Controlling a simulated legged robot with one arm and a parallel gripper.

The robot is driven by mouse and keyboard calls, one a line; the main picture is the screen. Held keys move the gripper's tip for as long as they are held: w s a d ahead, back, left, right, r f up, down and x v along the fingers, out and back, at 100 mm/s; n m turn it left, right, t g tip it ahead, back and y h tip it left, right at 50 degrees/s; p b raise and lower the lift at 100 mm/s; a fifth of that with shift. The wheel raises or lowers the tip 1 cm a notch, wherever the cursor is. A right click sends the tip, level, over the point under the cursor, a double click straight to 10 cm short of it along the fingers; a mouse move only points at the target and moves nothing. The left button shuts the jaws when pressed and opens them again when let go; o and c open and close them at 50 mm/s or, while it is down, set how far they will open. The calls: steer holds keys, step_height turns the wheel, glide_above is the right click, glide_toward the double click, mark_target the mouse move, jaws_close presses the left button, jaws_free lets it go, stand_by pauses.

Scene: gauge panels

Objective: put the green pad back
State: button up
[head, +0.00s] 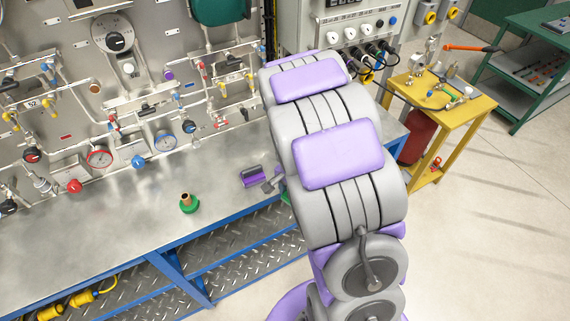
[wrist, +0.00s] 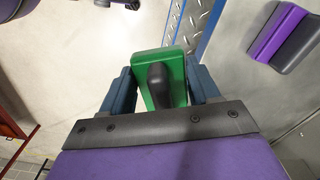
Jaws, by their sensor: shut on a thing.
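The green pad (wrist: 176,62) is in my gripper (wrist: 161,78) in the wrist view. It is a flat green block with a rounded black handle. The dark blue fingers stand on either side and are shut on it. In the head view my arm hides the gripper; only a small green patch (head: 285,197) shows beside the arm, near the bench's front edge. The pad's place of return cannot be told from these frames.
A purple and dark grey block (head: 253,177) lies on the metal bench (head: 120,225), and also shows in the wrist view (wrist: 277,32). A green-based brass fitting (head: 188,204) stands left of it. The gauge panel (head: 135,100) rises behind. A yellow table (head: 455,112) stands right.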

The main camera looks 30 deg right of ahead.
steer(key=w+d, duration=0.1)
steer(key=w, duration=0.4)
steer(key=w+d+f, duration=0.1)
steer(key=w+d, duration=0.1)
steer(key=w, duration=0.3)
steer(key=w+d, duration=0.1)
steer(key=w, duration=0.4)
steer(key=shift+w+d+f+b, duration=0.15)
steer(key=shift+d+f+b, duration=0.15)
steer(key=shift+d+b, duration=0.1)
step_height(320, 180, down, 4)
steer(key=shift+a+r, duration=0.1)
steer(key=shift+r, duration=0.2)
steer(key=shift+c, duration=0.5)
steer(key=o, duration=1)
